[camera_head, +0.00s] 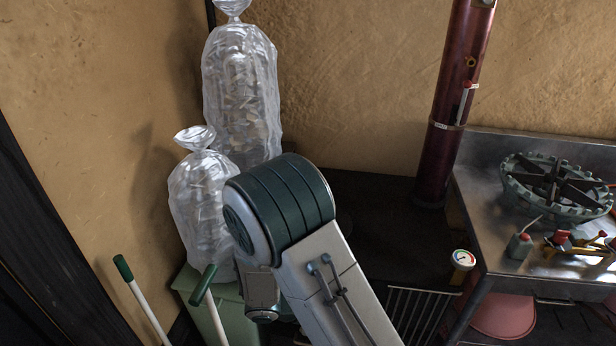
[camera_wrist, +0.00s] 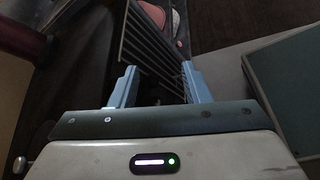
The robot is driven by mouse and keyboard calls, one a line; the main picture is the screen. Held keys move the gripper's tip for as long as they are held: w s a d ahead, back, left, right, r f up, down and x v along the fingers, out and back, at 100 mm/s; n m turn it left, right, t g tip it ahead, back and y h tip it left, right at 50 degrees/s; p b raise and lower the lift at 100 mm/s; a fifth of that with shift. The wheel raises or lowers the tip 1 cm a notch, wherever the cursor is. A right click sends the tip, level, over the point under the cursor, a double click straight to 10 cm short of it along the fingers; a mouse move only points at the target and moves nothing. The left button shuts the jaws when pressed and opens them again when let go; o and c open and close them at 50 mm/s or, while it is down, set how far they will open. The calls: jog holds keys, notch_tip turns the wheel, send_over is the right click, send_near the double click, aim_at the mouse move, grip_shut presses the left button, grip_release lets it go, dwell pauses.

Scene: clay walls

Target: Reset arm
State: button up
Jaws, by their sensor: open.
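My gripper (camera_wrist: 160,84) shows in the wrist view with its two blue fingers spread apart. Nothing is between the fingertips. Dark floor and a slatted grey rack (camera_wrist: 150,50) lie beyond them. In the head view my arm rises from the bottom centre and bends at a large green and white joint. The gripper itself is hidden in that view behind the arm.
Clear plastic bags (camera_head: 242,95) stand in the corner at the left, close to my arm joint. A green bin (camera_head: 222,308) sits below them, with green-tipped handles (camera_head: 124,268) nearby. A dark red pipe (camera_head: 452,110) stands behind.

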jog(key=s+d+r+m+y+p, duration=0.2)
jog(key=s+r+m+y+p, duration=0.1)
jog(key=r, duration=0.6)
jog(key=s+d+r+m+y+p, duration=0.2)
jog(key=r+m+y, duration=0.3)
jog(key=r, duration=0.5)
jog(key=s+d+r+m+y+p, duration=0.1)
jog(key=s+r+m+y+p, duration=0.3)
jog(key=r, duration=0.5)
jog(key=shift+s+d+r+m+t, duration=0.15)
jog(key=shift+d+r+m+t, duration=0.25)
jog(key=shift+m, duration=0.4)
jog(key=shift+r, duration=0.1)
